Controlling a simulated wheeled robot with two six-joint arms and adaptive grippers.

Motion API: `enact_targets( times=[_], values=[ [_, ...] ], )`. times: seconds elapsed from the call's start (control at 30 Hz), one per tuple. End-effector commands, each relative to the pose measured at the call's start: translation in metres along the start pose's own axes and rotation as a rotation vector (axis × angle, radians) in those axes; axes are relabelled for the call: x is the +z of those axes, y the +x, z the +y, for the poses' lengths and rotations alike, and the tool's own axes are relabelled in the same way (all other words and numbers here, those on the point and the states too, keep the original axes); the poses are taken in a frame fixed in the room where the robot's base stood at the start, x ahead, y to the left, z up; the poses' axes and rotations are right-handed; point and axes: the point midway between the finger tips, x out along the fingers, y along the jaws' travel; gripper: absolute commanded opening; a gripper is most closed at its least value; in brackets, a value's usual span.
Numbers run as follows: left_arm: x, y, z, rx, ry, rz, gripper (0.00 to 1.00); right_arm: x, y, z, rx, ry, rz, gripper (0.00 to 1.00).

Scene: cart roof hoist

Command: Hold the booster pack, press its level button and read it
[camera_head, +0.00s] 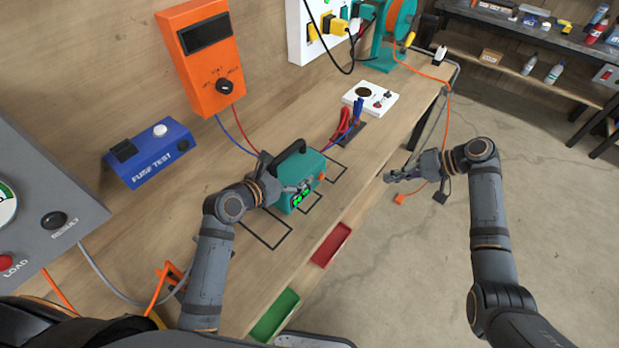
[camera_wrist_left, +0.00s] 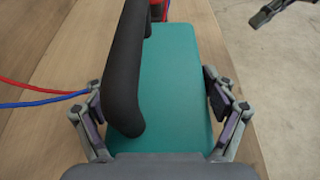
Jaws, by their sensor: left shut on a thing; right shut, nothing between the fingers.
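The booster pack (camera_head: 308,169) is a teal box with a black handle (camera_head: 288,151). It stands on the bench top, with a lit green display (camera_head: 300,197) on its front side. My left gripper (camera_head: 288,184) is shut on the pack, with one finger on each side of it. In the left wrist view the pack's teal top (camera_wrist_left: 165,85) lies between the two fingers (camera_wrist_left: 160,118). A small orange spot (camera_head: 322,176) shows on the pack's front. The level button is too small to tell. My right gripper (camera_head: 391,177) is shut and empty, beyond the bench's front edge, right of the pack.
Black outlines (camera_head: 268,229) mark the bench around the pack. Red and blue clamps (camera_head: 345,125) lie behind it. Red (camera_head: 331,245) and green (camera_head: 275,315) trays line the front edge.

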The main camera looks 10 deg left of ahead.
Motion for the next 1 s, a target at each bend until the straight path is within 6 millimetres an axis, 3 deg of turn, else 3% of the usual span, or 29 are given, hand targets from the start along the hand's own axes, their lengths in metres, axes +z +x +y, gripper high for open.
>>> enact_targets(
  times=[0.67,0.7,0.8,1.0],
  values=[
    [-0.0034,0.0005,-0.0006,-0.002,-0.003,0.007,0.21,0.0001,0.0003,0.0002,0.000,0.000,0.000,0.00],
    [-0.0034,0.0005,-0.0006,-0.002,-0.003,0.007,0.87,0.0001,0.0003,0.0002,0.000,0.000,0.000,0.00],
    [-0.0031,0.0004,-0.0005,-0.002,-0.003,0.006,1.00,0.0001,0.0003,0.0002,0.000,0.000,0.000,0.00],
    [-0.0015,0.0002,-0.0002,-0.001,-0.001,0.003,1.00,0.0000,0.0001,0.0001,0.000,0.000,0.000,0.00]
  ],
)
